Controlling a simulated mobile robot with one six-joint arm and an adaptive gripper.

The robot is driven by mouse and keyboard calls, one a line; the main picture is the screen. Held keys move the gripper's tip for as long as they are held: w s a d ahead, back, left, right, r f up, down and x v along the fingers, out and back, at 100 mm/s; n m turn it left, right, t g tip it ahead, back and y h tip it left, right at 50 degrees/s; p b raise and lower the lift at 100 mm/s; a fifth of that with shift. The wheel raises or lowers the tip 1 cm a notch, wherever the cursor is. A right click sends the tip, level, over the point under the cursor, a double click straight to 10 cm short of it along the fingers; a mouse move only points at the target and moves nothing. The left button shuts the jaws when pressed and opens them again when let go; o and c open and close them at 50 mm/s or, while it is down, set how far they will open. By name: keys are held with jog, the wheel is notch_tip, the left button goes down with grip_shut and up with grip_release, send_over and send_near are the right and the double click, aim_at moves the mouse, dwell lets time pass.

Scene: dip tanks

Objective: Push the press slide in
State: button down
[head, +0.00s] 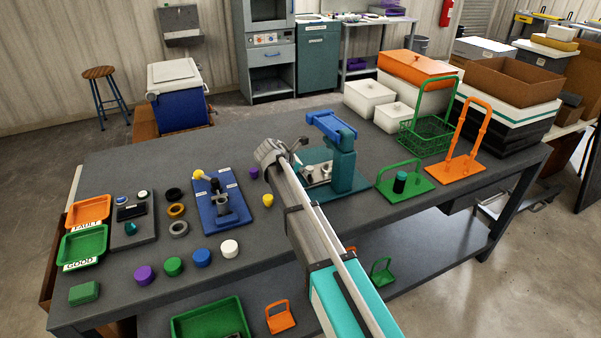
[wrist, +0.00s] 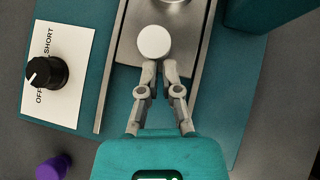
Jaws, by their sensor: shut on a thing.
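The press is a teal column (head: 342,165) with a blue top arm (head: 331,125) on a teal base plate, at the back middle of the bench in the head view. Its metal slide shows in the wrist view as a grey plate (wrist: 128,80) between rails, with a round white knob (wrist: 154,42). My gripper (wrist: 159,66) is over the slide, its fingertips close together and shut at the near side of the knob. Part of a round metal piece (wrist: 178,4) shows beyond the knob. In the head view my arm hides part of the press base.
A black dial (wrist: 45,74) on a white OFF/SHORT label sits left of the slide. A purple piece (wrist: 52,168) lies at lower left. In the head view a blue fixture (head: 222,200) stands left of my arm, and a green stand (head: 405,182) stands right of the press.

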jog(key=shift+s+a, duration=0.35)
jog(key=shift+s, duration=0.05)
jog(key=s+a, duration=0.1)
jog(key=a+r+p, duration=0.1)
jog(key=s+a, duration=0.1)
jog(key=shift+s+a+r+p, duration=0.15)
jog(key=shift+s+r+p, duration=0.15)
jog(key=shift+r+p, duration=0.05)
jog(key=p+v, duration=0.5)
jog(key=v, duration=0.3)
jog(key=shift+a+f, duration=0.1)
jog(key=shift+f, duration=0.05)
